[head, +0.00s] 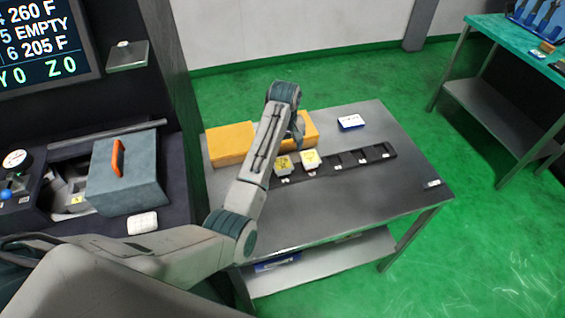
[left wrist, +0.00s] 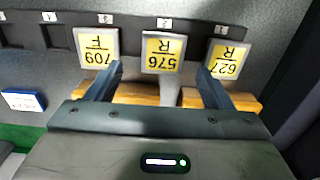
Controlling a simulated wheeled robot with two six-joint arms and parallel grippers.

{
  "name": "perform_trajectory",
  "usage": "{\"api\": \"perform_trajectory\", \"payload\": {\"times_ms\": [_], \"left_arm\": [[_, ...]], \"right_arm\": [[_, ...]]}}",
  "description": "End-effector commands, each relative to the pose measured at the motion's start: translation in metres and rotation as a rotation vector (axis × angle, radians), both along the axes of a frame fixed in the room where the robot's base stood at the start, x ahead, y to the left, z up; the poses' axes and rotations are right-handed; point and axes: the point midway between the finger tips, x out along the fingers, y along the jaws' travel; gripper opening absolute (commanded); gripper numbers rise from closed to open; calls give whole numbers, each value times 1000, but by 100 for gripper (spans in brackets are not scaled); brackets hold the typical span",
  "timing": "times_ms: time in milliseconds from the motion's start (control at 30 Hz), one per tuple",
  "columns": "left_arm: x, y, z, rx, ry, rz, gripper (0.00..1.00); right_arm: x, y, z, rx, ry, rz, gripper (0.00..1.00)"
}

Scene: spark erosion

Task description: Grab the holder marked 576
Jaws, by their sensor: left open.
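The holder marked 576 R (left wrist: 163,52) has a square yellow-and-white top and stands in the middle of three in the left wrist view, its label upside down. The holder marked 709 F (left wrist: 97,46) is to its left and the holder marked 627 R (left wrist: 226,57) to its right. My left gripper (left wrist: 160,72) is open, its two dark fingers apart on either side of 576, with nothing gripped. In the head view two yellow-topped holders (head: 309,159) show in the rack, their marks too small to read; my arm hides part of the row.
The black rack (head: 375,153) with numbered slots lies on a grey metal table (head: 370,195); its right slots look empty. Yellow blocks (head: 228,143) lie behind the rack. A blue-and-white box (head: 351,122) stands at the back. The table's front right is mostly clear.

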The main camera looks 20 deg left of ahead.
Motion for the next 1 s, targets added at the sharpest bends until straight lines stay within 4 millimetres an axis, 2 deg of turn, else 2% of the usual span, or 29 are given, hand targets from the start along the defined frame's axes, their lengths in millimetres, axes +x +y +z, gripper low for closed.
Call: {"api": "perform_trajectory", "payload": {"times_ms": [100, 233, 367, 600, 767, 1000], "left_arm": [[-1, 1, -18, 1, 4, 0, 75], [-1, 1, -31, 1, 1, 0, 75], [0, 2, -38, 0, 1, 0, 75], [4, 5, -70, 1, 3, 0, 75], [4, 5, -84, 0, 0, 0, 75], [4, 5, -86, 0, -2, 0, 73]], "right_arm": [[-21, -3, 7, -4, 25, 1, 36], [-31, -7, 9, -7, 39, 2, 36], [-25, -9, 14, -9, 32, 2, 36], [-3, -8, 32, -9, 3, 3, 36], [-5, -8, 34, -9, 6, 3, 36], [-15, -8, 33, -9, 18, 3, 36]]}}
